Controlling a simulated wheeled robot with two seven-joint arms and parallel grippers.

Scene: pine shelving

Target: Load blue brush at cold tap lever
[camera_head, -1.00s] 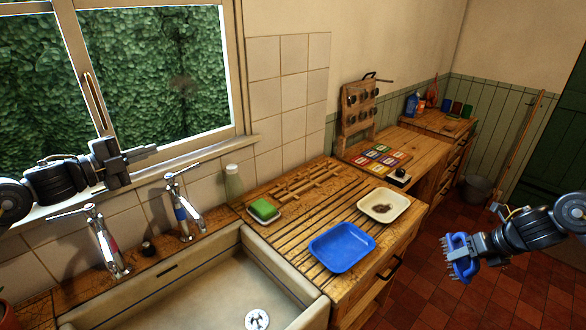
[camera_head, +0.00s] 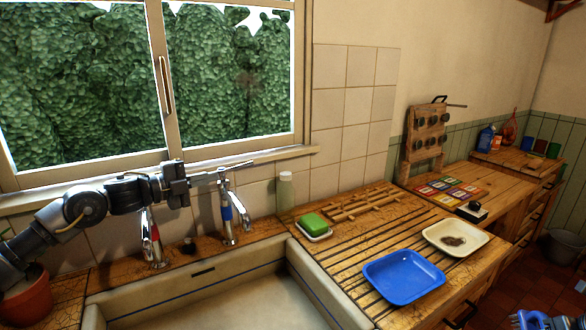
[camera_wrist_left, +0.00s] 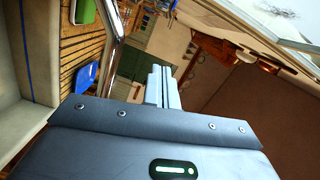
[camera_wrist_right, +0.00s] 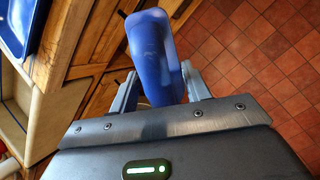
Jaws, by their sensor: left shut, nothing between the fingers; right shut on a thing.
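The cold tap (camera_head: 228,212), marked blue, stands on the ledge behind the sink, its lever (camera_head: 240,164) pointing up and to the right. My left gripper (camera_head: 214,174) is shut and empty beside the top of this tap, close to the lever; I cannot tell whether they touch. In the left wrist view its fingers (camera_wrist_left: 160,86) are together, with a chrome bar (camera_wrist_left: 110,60) just left of them. The blue brush (camera_wrist_right: 150,45) is held between the fingers of my right gripper (camera_wrist_right: 165,88), above the floor; only part shows at the head view's bottom right corner (camera_head: 535,320).
The red-marked tap (camera_head: 152,240) stands left of the cold tap, behind my left arm. A plant pot (camera_head: 25,297) is at far left. A blue tray (camera_head: 370,284), a cream dish (camera_head: 484,240) and a green sponge (camera_head: 313,221) sit on the draining board. The sink (camera_head: 250,300) is empty.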

